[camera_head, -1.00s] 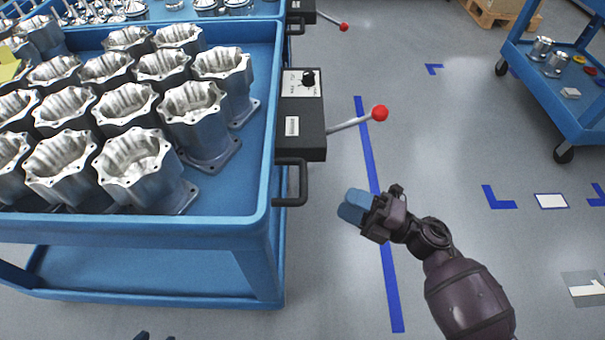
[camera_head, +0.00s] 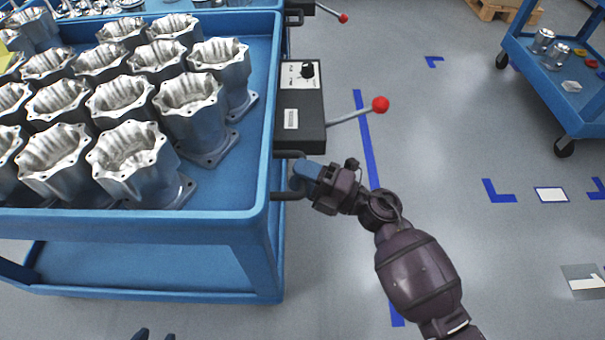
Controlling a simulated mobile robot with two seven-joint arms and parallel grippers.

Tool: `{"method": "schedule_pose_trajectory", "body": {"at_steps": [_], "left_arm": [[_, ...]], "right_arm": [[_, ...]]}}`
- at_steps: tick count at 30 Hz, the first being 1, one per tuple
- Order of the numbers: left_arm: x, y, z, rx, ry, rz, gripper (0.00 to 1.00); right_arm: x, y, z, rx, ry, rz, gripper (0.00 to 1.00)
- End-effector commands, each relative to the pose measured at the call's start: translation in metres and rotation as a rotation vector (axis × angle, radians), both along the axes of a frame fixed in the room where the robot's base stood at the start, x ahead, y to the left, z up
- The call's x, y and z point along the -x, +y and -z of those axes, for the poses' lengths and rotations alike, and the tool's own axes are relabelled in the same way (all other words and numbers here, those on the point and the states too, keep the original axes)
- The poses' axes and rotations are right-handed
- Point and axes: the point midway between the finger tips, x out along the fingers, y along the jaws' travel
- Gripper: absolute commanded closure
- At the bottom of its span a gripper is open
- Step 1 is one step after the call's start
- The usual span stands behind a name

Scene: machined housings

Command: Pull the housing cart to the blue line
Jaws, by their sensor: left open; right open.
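The blue housing cart (camera_head: 160,226) fills the left side, its top tray carrying rows of silver machined housings (camera_head: 135,160). A dark handle (camera_head: 284,196) sticks out from its right side near the front corner. My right gripper (camera_head: 298,178) is open at this handle, its blue fingertips overlapping the outer bar. Whether both fingers straddle the bar is hidden. The blue line (camera_head: 366,150) runs lengthwise on the floor to the right of the cart, partly covered by my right arm. My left gripper (camera_head: 156,335) shows only as dark tips at the bottom edge, below the cart.
A black control box (camera_head: 300,108) with a red-knobbed lever (camera_head: 380,104) juts from the cart's side above the handle. Another blue cart (camera_head: 570,95) stands at the upper right, and a wooden pallet (camera_head: 500,10) lies behind. The grey floor between is clear, with short blue corner marks.

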Motion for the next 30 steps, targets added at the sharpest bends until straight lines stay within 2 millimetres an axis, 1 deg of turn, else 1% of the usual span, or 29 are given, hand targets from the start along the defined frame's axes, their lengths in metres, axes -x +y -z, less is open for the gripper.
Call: {"method": "schedule_pose_trajectory", "body": {"at_steps": [4,5,13,23,26,30], "left_arm": [[-0.001,0.000,-0.001,0.001,-0.004,0.000,0.57],[-0.001,0.000,-0.001,0.001,-0.004,0.000,0.57],[-0.001,0.000,-0.001,0.000,-0.003,0.000,0.57],[0.005,0.001,0.000,-0.002,0.008,-0.003,0.57],[0.005,0.001,0.000,-0.001,0.008,-0.004,0.57],[0.004,0.002,-0.001,0.001,0.006,-0.006,0.57]], "right_arm": [[0.000,0.000,0.000,0.000,0.000,0.000,0.56],[0.000,0.000,0.000,0.000,0.000,0.000,0.58],[0.000,0.000,0.000,-0.001,0.000,0.000,0.99],[0.000,-0.003,0.000,0.000,0.000,0.000,1.00],[0.000,-0.011,0.000,0.001,-0.001,0.000,1.00],[-0.001,-0.034,0.000,0.005,-0.002,0.003,1.00]]}}
